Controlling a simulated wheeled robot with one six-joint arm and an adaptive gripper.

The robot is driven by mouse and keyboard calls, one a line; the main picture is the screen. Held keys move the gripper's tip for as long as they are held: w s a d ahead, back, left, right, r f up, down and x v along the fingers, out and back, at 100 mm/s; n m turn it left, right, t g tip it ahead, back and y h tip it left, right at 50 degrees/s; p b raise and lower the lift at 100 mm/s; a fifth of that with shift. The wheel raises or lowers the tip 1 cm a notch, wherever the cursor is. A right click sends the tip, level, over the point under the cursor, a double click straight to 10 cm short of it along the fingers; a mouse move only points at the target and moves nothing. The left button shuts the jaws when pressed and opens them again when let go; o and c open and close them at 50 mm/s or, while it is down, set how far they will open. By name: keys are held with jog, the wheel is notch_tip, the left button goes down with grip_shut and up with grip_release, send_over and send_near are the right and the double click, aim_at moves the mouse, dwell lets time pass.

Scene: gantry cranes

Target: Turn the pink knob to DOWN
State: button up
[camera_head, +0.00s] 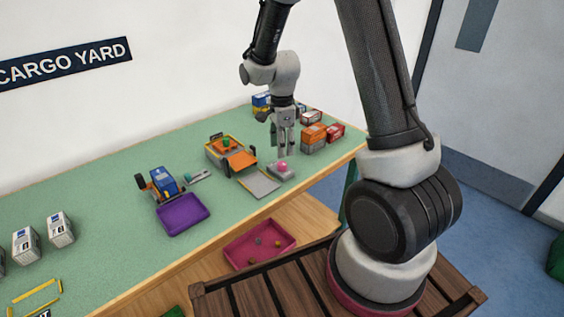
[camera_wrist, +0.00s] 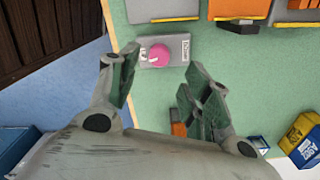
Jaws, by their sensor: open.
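The pink knob (camera_head: 282,166) sits on a small grey base (camera_head: 281,174) near the right front part of the green table. In the wrist view the pink knob (camera_wrist: 160,55) shows as a round cap on its grey base (camera_wrist: 178,46), with a white label reading sideways at one end. The label is too small to read surely. My gripper (camera_head: 286,152) is above and close behind the knob in the head view. In the wrist view my gripper (camera_wrist: 160,72) has its fingers spread wide, with the knob near the gap between the fingertips. It is open and empty.
An orange and yellow crane model (camera_head: 230,152) with a grey plate (camera_head: 259,182) stands left of the knob. Stacked small containers (camera_head: 314,133) stand to the right. A blue vehicle (camera_head: 163,184) and purple tray (camera_head: 183,214) lie further left. A pink tray (camera_head: 259,246) is on the lower shelf.

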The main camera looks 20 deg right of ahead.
aim_at(282, 163)
notch_tip(282, 163, down, 7)
jog(key=shift+r, duration=0.1)
dwell(0.3)
jog(key=c, duration=1)
